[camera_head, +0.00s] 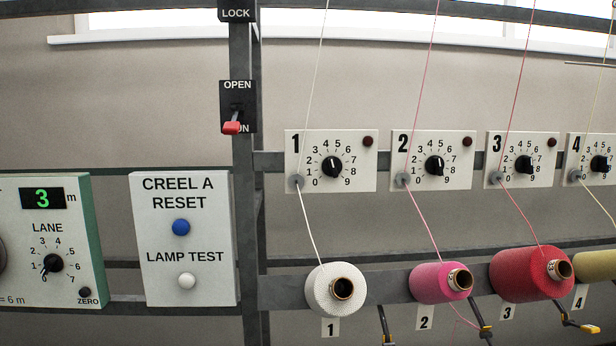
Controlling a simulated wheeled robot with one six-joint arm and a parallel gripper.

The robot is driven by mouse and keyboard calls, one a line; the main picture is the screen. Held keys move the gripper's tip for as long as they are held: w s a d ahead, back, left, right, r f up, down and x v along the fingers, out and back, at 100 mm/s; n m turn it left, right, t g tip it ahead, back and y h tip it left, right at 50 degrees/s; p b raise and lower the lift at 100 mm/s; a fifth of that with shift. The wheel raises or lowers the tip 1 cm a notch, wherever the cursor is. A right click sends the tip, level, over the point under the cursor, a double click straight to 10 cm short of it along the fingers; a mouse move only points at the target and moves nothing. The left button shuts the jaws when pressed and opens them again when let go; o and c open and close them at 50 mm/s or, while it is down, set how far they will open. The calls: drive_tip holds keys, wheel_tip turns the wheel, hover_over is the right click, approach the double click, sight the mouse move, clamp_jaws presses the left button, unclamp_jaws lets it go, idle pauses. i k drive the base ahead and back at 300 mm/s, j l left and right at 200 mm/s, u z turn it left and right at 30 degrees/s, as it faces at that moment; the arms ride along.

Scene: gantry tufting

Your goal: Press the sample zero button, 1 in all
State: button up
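A small dark button labelled ZERO (84,292) sits at the lower right of the pale panel (78,262) with green sides at the left edge. No label reading "sample" is visible, as the panel's left part is cut off by the picture edge. The panel's green display (42,198) reads 3 m. Below it is a black LANE dial (53,263) numbered 0 to 7. My gripper is not in view.
Beside it is a panel (219,285) with a blue CREEL A RESET button (181,227) and a white LAMP TEST button (187,281). A red-tipped lever (232,128) is on the post. Numbered dial boxes (361,175) and yarn cones (320,291) fill the right, with threads running up.

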sight(85, 291)
drive_tip(key=u, duration=1.95)
